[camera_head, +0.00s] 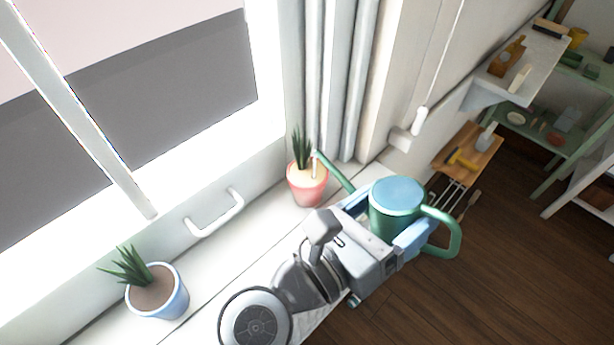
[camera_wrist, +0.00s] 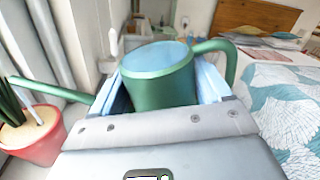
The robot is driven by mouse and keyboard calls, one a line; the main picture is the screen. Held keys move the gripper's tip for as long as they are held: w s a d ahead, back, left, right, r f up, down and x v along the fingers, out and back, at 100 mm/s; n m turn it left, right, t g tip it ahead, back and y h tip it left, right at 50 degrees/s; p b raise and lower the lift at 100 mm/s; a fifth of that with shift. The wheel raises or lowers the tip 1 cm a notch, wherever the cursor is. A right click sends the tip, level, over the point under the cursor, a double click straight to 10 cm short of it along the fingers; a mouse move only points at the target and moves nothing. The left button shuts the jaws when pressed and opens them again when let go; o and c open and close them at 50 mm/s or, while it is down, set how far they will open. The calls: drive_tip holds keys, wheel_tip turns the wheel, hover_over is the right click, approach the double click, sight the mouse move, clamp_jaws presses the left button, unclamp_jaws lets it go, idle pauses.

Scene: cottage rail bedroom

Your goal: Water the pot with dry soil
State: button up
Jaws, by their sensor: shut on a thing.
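My gripper (camera_head: 388,228) is shut on a green watering can (camera_head: 390,222) with a light blue top. Its pale blue finger pads clasp both sides of the body, also seen in the wrist view (camera_wrist: 165,85). The can looks roughly upright. Its handle points right, and its thin spout (camera_head: 335,172) reaches left to the rim of the red pot (camera_head: 307,190). That pot holds a spiky plant and pale soil. A thin pale strip stands by the spout tip; I cannot tell whether it is water or a stick. A blue pot (camera_head: 172,303) at lower left holds darker brown soil and a spiky plant.
Both pots stand on the white windowsill (camera_head: 240,240), beside a window with a white handle (camera_head: 215,213). Grey curtains (camera_head: 330,80) hang behind the red pot. A wall shelf (camera_head: 535,62) and green shelving are at upper right. A bed (camera_wrist: 280,100) shows at right in the wrist view.

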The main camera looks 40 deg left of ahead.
drive_tip(key=shift+a+r+n+p, duration=0.1)
drive_tip(key=shift+r+n+p, duration=1.05)
drive_tip(key=shift+p, duration=0.75)
idle(2.3)
drive_tip(key=shift+m, duration=0.25)
drive_tip(key=shift+f+m+b, duration=0.9)
drive_tip(key=shift+f+b, duration=0.25)
drive_tip(key=shift+b, duration=1.05)
drive_tip(key=shift+f+m+b, duration=0.3)
drive_tip(key=shift+f+b, duration=0.05)
drive_tip(key=shift+b, duration=0.2)
drive_tip(key=shift+f+m+b, duration=0.8)
drive_tip(key=shift+f+b, duration=0.1)
drive_tip(key=shift+b, duration=0.75)
drive_tip(key=shift+f, duration=0.15)
drive_tip(key=shift+a+f+m+b, duration=0.15)
drive_tip(key=shift+f+m+b, duration=0.4)
drive_tip(key=shift+b, duration=0.8)
